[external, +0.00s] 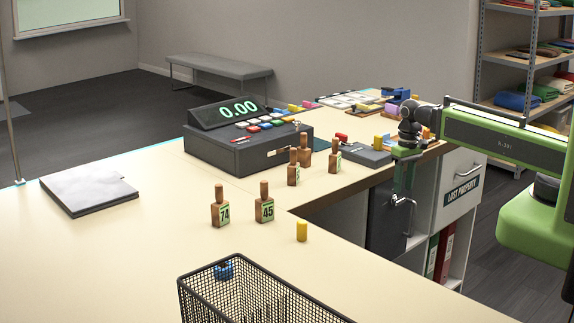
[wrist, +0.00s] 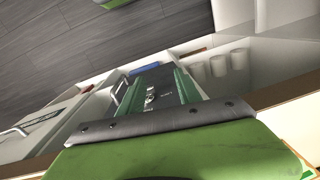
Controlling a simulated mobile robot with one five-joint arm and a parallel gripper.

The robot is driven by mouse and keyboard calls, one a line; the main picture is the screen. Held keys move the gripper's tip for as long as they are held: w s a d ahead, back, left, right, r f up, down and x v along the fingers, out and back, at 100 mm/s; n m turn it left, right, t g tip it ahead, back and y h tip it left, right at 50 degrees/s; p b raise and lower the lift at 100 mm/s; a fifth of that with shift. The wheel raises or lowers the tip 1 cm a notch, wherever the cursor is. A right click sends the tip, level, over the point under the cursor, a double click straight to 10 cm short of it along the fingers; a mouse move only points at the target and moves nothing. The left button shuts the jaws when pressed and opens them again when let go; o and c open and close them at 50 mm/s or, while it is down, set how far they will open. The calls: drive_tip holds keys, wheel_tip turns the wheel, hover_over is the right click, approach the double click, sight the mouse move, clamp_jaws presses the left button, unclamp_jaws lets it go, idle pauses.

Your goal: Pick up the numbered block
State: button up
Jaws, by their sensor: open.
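Several brown wooden numbered blocks with peg tops and green labels stand upright on the counter. In the external view, the block marked 74 (external: 220,211) and the block marked 45 (external: 265,208) are nearest the front. Others stand behind them: one block (external: 293,173), another block (external: 335,160) and a third (external: 306,154); their numbers are too small to read. My gripper (external: 404,178) hangs down at the right, by the counter's edge and well apart from the front blocks. It is open and empty. The wrist view shows its green jaws (wrist: 155,76) but no block.
A black wire basket (external: 232,285) with a blue item inside stands at the front. A yellow cylinder (external: 302,231) stands near the counter's inner edge. A cash register (external: 248,144) is behind the blocks. A grey folder (external: 90,190) lies left. A cabinet (external: 455,185) is below my arm.

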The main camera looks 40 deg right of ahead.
drive_tip(key=shift+s+n+h, duration=0.1)
drive_tip(key=shift+n+h, duration=0.3)
drive_tip(key=shift+n, duration=0.2)
drive_tip(key=shift+o, duration=1.1)
drive_tip(key=m+t+y+b, duration=0.2)
drive_tip(key=m+y+b, duration=1.4)
drive_tip(key=m+y, duration=0.25)
approach(265, 204)
drive_tip(key=shift+m+h, duration=0.25)
drive_tip(key=shift+m, duration=0.1)
drive_tip(key=a, duration=0.3)
drive_tip(key=w+a, duration=0.1)
drive_tip(key=a, duration=0.2)
drive_tip(key=w+a, duration=0.1)
drive_tip(key=a, duration=0.1)
drive_tip(key=shift+w+a+f, duration=0.15)
drive_tip(key=shift+a+f, duration=0.05)
drive_tip(key=shift+a, duration=0.2)
clamp_jaws()
